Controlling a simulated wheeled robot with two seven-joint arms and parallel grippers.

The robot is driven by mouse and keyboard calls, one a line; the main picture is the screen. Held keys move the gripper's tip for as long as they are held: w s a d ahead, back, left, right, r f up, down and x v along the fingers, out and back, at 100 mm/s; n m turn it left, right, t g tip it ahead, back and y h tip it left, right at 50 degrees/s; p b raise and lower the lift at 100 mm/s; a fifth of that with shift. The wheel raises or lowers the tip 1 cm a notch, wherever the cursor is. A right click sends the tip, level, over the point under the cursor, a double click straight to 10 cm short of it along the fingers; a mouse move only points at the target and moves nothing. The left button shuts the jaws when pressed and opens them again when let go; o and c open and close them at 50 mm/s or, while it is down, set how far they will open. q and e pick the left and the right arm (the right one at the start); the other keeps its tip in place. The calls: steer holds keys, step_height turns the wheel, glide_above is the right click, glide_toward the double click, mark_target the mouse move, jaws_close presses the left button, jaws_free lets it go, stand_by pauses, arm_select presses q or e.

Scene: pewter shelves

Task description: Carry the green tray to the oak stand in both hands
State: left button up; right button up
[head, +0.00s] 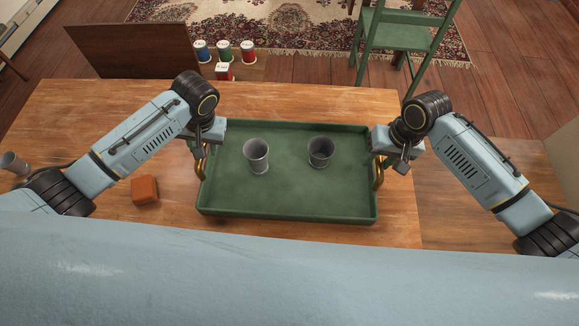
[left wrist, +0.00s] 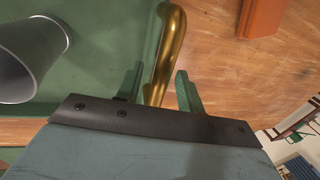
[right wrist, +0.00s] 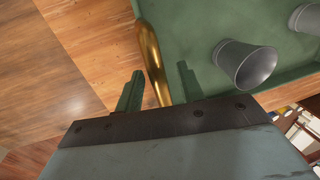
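The green tray (head: 290,205) lies flat on the wooden table, with a brass handle at each end and two grey metal cups (head: 256,156) (head: 320,152) standing in it. My left gripper (left wrist: 158,88) is at the left handle (left wrist: 172,45), its two fingers apart on either side of the bar. My right gripper (right wrist: 160,86) is at the right handle (right wrist: 150,50), also with fingers apart and the bar between them. Gaps show beside both bars. I cannot tell for certain which surface is the oak stand.
A red-brown block (head: 145,190) lies on the table left of the tray. Another grey cup (head: 14,163) is at the far left. Several coloured tins (head: 224,51) stand beyond the table, near a green chair (head: 400,34). A wooden surface (head: 470,205) extends right of the table edge.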

arm_select(q)
jaws_close()
arm_select(e)
jaws_close()
stand_by(1.1)
arm_select(q)
steer(key=shift+w+r, duration=0.15)
arm_select(e)
steer(key=shift+w+r, duration=0.15)
